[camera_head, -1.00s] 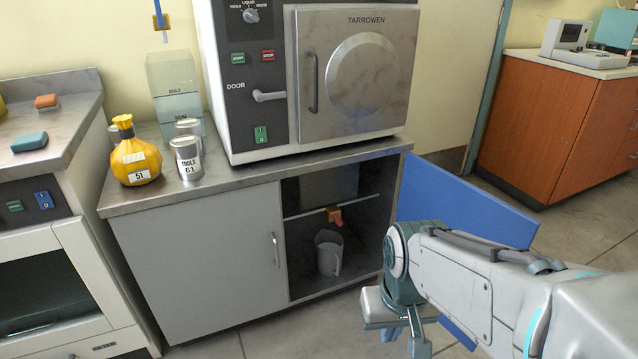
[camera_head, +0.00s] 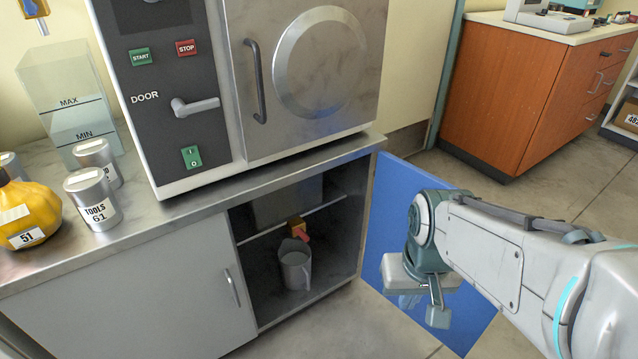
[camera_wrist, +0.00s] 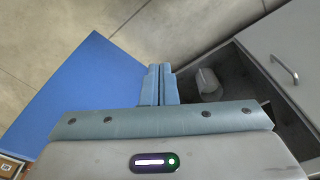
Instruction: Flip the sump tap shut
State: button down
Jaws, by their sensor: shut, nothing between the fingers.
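The sump tap shows in the head view as a yellow block (camera_head: 296,226) with a red lever (camera_head: 303,236), inside the open cabinet bay under the machine. A grey jug (camera_head: 296,268) stands on the cabinet floor below the tap; it also shows in the wrist view (camera_wrist: 208,84). My gripper (camera_head: 437,316) is in front of the open blue door, to the right of the bay and apart from the tap. In the wrist view my gripper's fingers (camera_wrist: 160,72) are together and empty. The tap cannot be made out in the wrist view.
The blue cabinet door (camera_head: 385,215) stands open right of the bay, also in the wrist view (camera_wrist: 75,95). The grey left door (camera_head: 140,300) is closed. The TARROWEN machine (camera_head: 225,90) stands on top. Yellow flask (camera_head: 28,215) and tins (camera_head: 92,200) are left. Floor in front is clear.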

aim_at(300, 232)
jog(key=w+d+f+t+p, duration=0.15)
jog(key=w+f, duration=0.25)
jog(key=w, duration=0.6)
jog(key=w+d+f+t, duration=0.2)
jog(key=w+f+t, duration=0.15)
jog(key=w, duration=0.65)
jog(key=w+a+f+m+t+y+p, duration=0.2)
jog(key=w+a+f+t+y, duration=0.3)
jog(key=w+a+f+y, duration=0.4)
jog(key=shift+a+f+m+y, duration=0.3)
jog(key=shift+a+m+y, duration=0.55)
jog(key=shift+y, duration=0.75)
jog(key=shift+w+a, duration=0.1)
jog(key=shift+w, duration=0.1)
jog(key=w+a+f+b, duration=0.3)
jog(key=w+a+b, duration=0.1)
jog(key=a, duration=0.6)
jog(key=shift+w+b, duration=0.3)
jog(key=shift+w, duration=0.05)
